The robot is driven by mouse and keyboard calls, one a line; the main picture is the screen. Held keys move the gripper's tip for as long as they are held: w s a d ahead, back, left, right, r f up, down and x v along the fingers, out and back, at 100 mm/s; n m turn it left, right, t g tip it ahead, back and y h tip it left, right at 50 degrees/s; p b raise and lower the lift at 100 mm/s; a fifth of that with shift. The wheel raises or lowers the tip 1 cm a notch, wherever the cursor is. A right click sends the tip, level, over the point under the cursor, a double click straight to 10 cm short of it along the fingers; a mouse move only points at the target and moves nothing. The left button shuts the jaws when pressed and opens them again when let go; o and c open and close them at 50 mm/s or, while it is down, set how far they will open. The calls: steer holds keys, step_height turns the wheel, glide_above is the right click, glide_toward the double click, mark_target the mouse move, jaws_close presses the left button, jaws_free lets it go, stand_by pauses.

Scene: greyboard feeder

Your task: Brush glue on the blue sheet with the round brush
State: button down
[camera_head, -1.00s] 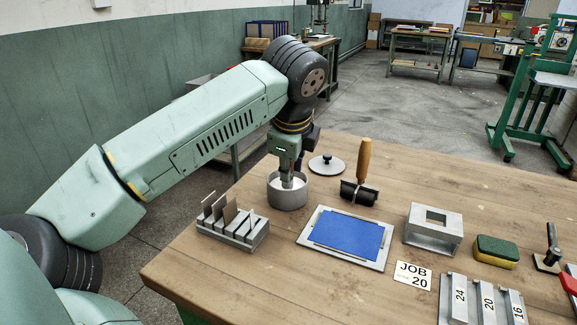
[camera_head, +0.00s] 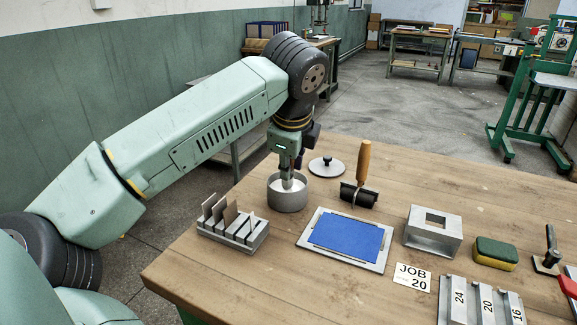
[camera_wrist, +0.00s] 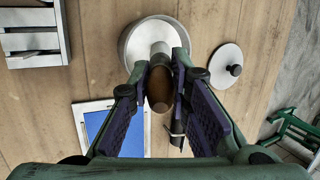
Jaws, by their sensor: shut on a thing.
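My gripper (camera_wrist: 160,85) is shut on the round brush (camera_wrist: 158,90), seen by the brown end of its handle in the wrist view. In the head view my gripper (camera_head: 288,175) is over the round metal glue pot (camera_head: 287,200), and the brush's lower end is inside the pot's rim. The pot (camera_wrist: 131,45) holds white glue. The blue sheet (camera_head: 346,236) lies flat on a light metal tray (camera_head: 317,215), in front and to the right of the pot; its corner (camera_wrist: 98,122) also shows in the wrist view. The brush tip is hidden.
A round lid (camera_head: 326,167) with a knob lies behind the pot. A roller with a wooden handle (camera_head: 362,165) stands to the right. A slotted metal rack (camera_head: 234,230) is at front left. A metal box (camera_head: 433,232), a sponge (camera_head: 495,252) and a JOB 20 card (camera_head: 412,276) are further right.

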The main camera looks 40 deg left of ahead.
steer(key=shift+r+p, duration=1.05)
steer(key=shift+r, duration=1.4)
steer(key=shift+r, duration=0.1)
steer(key=shift+r+p, duration=0.85)
steer(key=shift+r, duration=1.1)
steer(key=shift+s+f, duration=0.1)
steer(key=shift+s, duration=0.05)
